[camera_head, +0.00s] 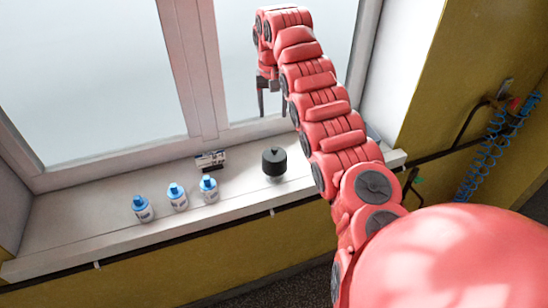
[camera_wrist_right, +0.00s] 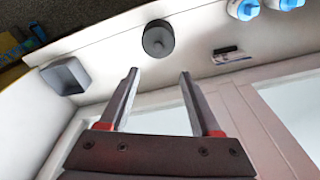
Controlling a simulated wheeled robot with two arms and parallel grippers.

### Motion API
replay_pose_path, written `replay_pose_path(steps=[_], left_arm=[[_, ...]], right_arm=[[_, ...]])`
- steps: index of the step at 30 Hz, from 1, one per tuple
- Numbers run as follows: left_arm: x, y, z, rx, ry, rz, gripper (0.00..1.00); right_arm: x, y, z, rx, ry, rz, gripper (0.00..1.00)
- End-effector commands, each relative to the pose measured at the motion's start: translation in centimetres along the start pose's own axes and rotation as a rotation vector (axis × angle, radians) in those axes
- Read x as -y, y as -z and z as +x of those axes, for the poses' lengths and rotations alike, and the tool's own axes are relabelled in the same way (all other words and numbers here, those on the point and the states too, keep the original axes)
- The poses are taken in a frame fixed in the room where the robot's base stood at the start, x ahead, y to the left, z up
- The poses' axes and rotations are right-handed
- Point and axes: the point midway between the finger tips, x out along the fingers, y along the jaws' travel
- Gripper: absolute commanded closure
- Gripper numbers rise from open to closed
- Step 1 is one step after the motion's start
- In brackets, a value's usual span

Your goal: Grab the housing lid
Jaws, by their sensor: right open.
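A grey, box-shaped piece with a sunken face, which looks like the housing lid (camera_wrist_right: 66,76), sits on the white window sill at the left of the right wrist view. In the head view my right arm hides most of it. A dark round cylinder with a small knob (camera_head: 274,162) stands on the sill, and it also shows in the right wrist view (camera_wrist_right: 158,38). My right gripper (camera_head: 273,108) is open and empty above the sill, in front of the window. In the right wrist view its fingertips (camera_wrist_right: 158,75) point toward the cylinder, apart from it. My left gripper is out of view.
Several white bottles with blue caps (camera_head: 178,197) stand on the sill to the left. A small black-and-white block (camera_head: 210,160) lies near the window frame (camera_head: 200,70). A coiled blue hose (camera_head: 490,150) hangs at the right wall. The sill's left end is bare.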

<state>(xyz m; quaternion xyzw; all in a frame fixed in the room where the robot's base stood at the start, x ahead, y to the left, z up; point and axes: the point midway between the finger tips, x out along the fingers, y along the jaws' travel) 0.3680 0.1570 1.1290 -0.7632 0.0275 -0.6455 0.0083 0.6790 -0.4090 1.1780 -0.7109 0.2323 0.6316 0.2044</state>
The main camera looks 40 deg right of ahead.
Motion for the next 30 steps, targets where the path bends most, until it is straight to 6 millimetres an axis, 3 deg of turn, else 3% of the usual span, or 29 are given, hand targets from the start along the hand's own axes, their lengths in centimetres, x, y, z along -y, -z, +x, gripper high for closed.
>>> replay_pose_path(steps=[11, 13, 17, 25, 30], left_arm=[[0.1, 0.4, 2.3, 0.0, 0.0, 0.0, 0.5], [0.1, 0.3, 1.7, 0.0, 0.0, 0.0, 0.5], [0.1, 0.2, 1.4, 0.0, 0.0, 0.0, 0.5], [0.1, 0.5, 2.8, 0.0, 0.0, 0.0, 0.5], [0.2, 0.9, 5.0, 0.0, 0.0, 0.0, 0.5]], right_arm=[[0.2, 0.0, 5.6, 0.0, 0.005, 0.0, 0.36], [0.4, -0.1, 7.0, 0.001, 0.007, -0.002, 0.36], [0.3, 0.0, 8.4, -0.001, 0.003, -0.002, 0.36], [0.0, 0.0, 10.7, 0.002, 0.002, -0.001, 0.36], [-0.4, 0.2, 12.2, 0.003, 0.002, 0.0, 0.36]])
